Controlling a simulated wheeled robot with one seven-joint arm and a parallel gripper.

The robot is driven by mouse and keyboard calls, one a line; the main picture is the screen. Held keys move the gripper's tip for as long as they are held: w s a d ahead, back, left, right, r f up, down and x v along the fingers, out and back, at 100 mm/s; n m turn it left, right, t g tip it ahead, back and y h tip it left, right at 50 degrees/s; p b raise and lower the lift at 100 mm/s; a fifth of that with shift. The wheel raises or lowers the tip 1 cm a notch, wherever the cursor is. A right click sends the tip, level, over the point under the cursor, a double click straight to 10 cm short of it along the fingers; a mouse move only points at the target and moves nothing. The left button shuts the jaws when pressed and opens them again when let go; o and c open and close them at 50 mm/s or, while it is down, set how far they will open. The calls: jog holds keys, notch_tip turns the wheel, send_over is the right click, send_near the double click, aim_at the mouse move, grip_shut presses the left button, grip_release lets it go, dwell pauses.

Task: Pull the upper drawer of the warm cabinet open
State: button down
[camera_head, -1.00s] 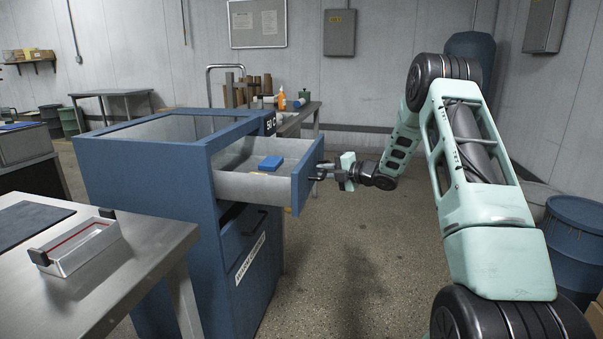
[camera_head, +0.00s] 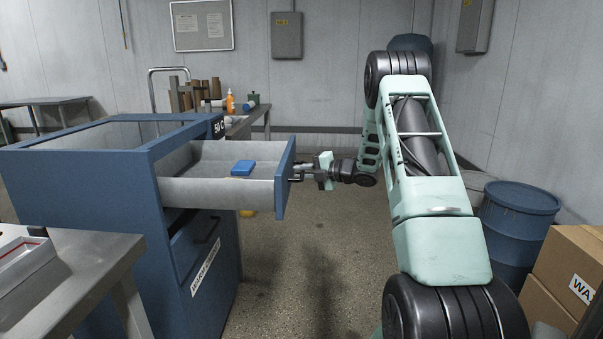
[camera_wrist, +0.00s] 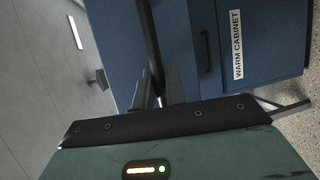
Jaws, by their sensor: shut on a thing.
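The blue warm cabinet (camera_head: 150,235) stands at the left in the head view. Its upper drawer (camera_head: 285,180) is pulled well out to the right, with grey inner walls and a blue block (camera_head: 243,167) lying inside. My gripper (camera_head: 299,173) is at the drawer's front, shut on its handle. In the wrist view the dark handle bar (camera_wrist: 149,35) runs between my fingers (camera_wrist: 160,90). The label "WARM CABINET" (camera_wrist: 236,44) shows on the cabinet front beside the lower drawer's handle (camera_wrist: 206,52). My fingers hide part of the upper handle.
A metal table (camera_head: 80,265) with a shallow tray (camera_head: 22,262) stands at the front left. A blue drum (camera_head: 517,230) and cardboard boxes (camera_head: 570,270) stand at the right. A bench with bottles (camera_head: 230,103) is behind the cabinet. The floor (camera_head: 320,260) before the drawer is clear.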

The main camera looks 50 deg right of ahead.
jog(key=c, duration=1.5)
grip_release()
jog(key=shift+o, duration=0.2)
jog(key=v, duration=1.7)
jog(key=shift+s, duration=0.2)
jog(key=shift+d+f, duration=0.1)
jog(key=shift+d, duration=0.05)
